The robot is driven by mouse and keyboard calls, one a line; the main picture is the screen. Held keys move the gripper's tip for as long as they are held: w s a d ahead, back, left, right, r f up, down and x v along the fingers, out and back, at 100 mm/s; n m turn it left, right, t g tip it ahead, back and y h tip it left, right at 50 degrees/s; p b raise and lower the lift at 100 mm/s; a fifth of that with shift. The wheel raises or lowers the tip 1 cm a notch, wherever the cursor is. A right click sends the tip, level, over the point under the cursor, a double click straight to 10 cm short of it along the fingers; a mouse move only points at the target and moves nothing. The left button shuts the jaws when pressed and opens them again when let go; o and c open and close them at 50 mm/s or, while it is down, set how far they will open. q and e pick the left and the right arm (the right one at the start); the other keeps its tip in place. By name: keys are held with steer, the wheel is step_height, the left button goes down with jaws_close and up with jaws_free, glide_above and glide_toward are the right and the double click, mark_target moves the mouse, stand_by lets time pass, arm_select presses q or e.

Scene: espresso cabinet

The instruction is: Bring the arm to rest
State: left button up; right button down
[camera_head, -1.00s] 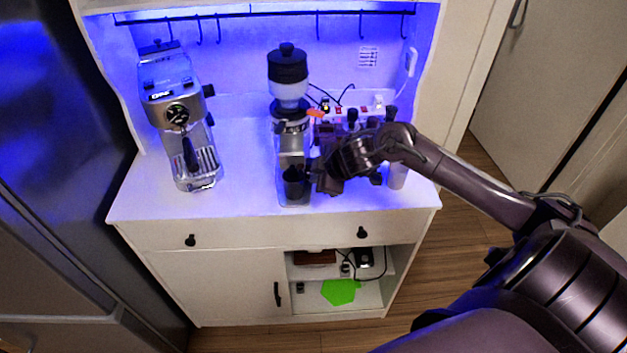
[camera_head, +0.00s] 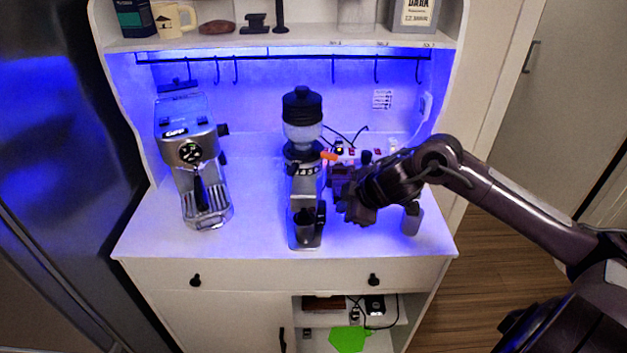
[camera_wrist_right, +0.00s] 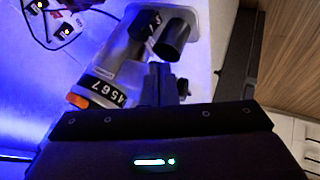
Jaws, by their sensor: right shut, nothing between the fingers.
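My right gripper (camera_head: 347,209) is shut and empty. It is just right of the coffee grinder (camera_head: 304,165) over the lit cabinet counter (camera_head: 265,235), with a small gap in the head view. In the right wrist view, its dark fingers (camera_wrist_right: 158,84) point toward the grinder (camera_wrist_right: 118,72), which has an orange lever and a number dial. A dark cup (camera_head: 304,228) stands low at the front of the grinder. My right arm reaches in from the right. My left gripper is not in view.
A silver espresso machine (camera_head: 193,165) stands at the left of the counter. A power strip (camera_head: 350,152) with cables lies behind. An upper shelf (camera_head: 290,42) holds a mug (camera_head: 172,20). The counter's middle left is clear.

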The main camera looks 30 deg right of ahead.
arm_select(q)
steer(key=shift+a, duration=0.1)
arm_select(e)
steer(key=s+a+f+m+t, duration=0.1)
steer(key=s+a+f+m, duration=0.15)
steer(key=a+f, duration=0.6)
steer(key=s+a+m+g, duration=0.3)
steer(key=s+a, duration=0.1)
steer(key=s, duration=0.4)
steer(key=s+a+m+g, duration=0.25)
steer(key=s+a, duration=0.25)
steer(key=s, duration=0.3)
step_height(320, 180, down, 36)
steer(key=s+f+g+b, duration=0.1)
steer(key=s+b, duration=0.1)
steer(key=b, duration=0.3)
arm_select(q)
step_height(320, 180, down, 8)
steer(key=b, duration=0.3)
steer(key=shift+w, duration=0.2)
arm_select(e)
steer(key=s+d+f, duration=0.2)
steer(key=s+f, duration=0.7)
steer(key=f, duration=0.1)
steer(key=s+d+f+g+h, duration=0.1)
steer(key=s+d+f, duration=0.1)
steer(key=s+f, duration=0.8)
